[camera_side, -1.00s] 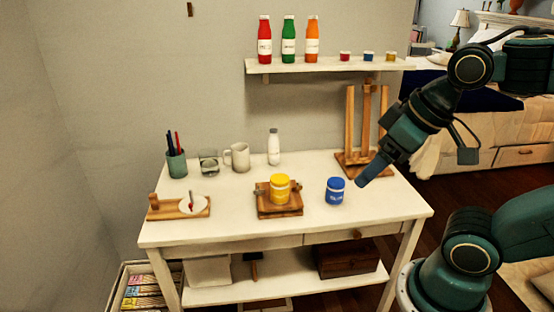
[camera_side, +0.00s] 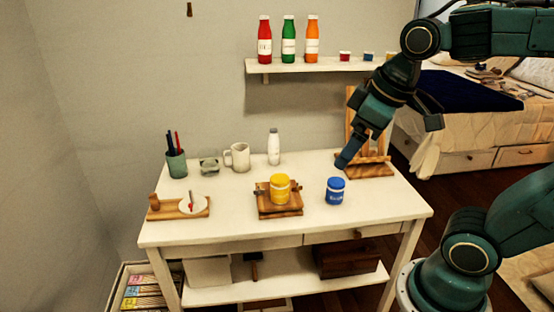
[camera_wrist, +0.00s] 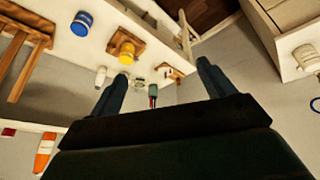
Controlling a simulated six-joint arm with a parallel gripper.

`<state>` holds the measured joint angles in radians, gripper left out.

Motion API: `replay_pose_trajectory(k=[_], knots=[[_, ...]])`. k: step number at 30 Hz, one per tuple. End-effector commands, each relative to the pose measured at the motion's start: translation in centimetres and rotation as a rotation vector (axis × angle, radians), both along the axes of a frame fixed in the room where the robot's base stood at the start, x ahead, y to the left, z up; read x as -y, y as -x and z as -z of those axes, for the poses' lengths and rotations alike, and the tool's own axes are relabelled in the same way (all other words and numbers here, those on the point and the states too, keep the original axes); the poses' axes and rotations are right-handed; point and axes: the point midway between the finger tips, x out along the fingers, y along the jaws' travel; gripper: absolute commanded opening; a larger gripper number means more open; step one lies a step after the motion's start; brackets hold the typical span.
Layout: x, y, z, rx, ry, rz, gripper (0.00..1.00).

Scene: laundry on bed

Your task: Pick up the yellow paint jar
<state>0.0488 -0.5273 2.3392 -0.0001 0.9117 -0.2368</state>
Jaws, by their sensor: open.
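The yellow paint jar (camera_side: 280,188) stands upright on a small wooden tray (camera_side: 268,211) in the middle of the white table. In the wrist view the yellow jar (camera_wrist: 127,53) shows beyond my fingers, above and left of the picture's middle. A blue paint jar (camera_side: 335,191) stands on the table to its right. My gripper (camera_side: 345,161) is above the table, up and to the right of the yellow jar, apart from both jars. In the wrist view my gripper (camera_wrist: 158,82) has its two fingers spread with nothing between them.
A wooden easel (camera_side: 368,170) stands behind my gripper. A white bottle (camera_side: 273,147), a pitcher (camera_side: 238,157), a glass (camera_side: 209,166) and a pen cup (camera_side: 176,163) line the table's back. A wall shelf (camera_side: 300,67) holds bottles.

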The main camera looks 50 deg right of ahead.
Motion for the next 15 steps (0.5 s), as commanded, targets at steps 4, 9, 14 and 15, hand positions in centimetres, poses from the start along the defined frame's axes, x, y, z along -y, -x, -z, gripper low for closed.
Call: replay_pose_trajectory(k=[4, 9, 14, 15], knots=[[0.9, -3.2, -0.3, -0.045, 0.044, -0.083, 0.81], [2.0, -6.7, -0.1, -0.092, 0.089, -0.185, 0.81], [3.3, -10.0, 0.6, -0.136, 0.124, -0.282, 0.81], [3.6, -10.8, 0.9, -0.147, 0.132, -0.307, 0.81]])
